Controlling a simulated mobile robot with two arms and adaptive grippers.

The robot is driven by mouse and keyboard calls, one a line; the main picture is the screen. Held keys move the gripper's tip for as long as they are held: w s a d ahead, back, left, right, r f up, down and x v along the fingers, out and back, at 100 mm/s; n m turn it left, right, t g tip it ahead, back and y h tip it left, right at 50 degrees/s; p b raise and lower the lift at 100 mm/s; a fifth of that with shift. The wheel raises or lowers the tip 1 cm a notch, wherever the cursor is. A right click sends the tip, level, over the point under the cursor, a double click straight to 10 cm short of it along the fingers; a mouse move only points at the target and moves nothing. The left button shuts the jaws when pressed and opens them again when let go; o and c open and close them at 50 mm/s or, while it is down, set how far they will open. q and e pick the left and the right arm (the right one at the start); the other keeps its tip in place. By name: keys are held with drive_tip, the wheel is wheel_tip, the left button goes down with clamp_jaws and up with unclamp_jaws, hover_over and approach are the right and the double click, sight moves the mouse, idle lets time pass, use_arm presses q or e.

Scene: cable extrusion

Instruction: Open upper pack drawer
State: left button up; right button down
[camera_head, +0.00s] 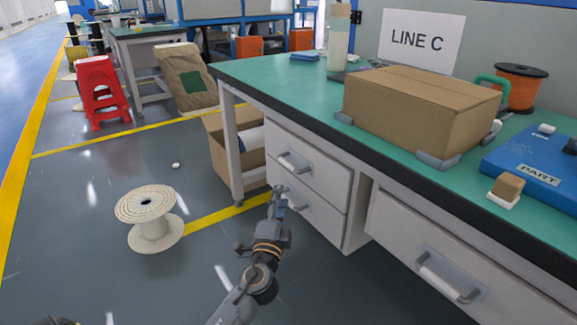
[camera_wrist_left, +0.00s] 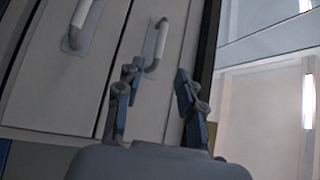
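A grey cabinet under the green workbench has an upper drawer (camera_head: 318,169) and a lower drawer (camera_head: 318,218) on its left side, both looking closed. My right gripper is not in view.
A cardboard box (camera_head: 425,115), an orange spool (camera_head: 518,88) and a blue case (camera_head: 540,160) are on the workbench (camera_head: 275,77). A wide drawer (camera_head: 440,255) is at the right. A white spool (camera_head: 150,218) stands on the floor, left. An open carton (camera_head: 222,158) stands by the bench leg.

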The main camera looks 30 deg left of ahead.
sight(288, 165)
use_arm(q)
drive_tip(key=b+x, duration=0.2)
drive_tip(key=x, duration=1.1)
drive_tip(key=shift+w+a, duration=0.25)
clamp_jaws()
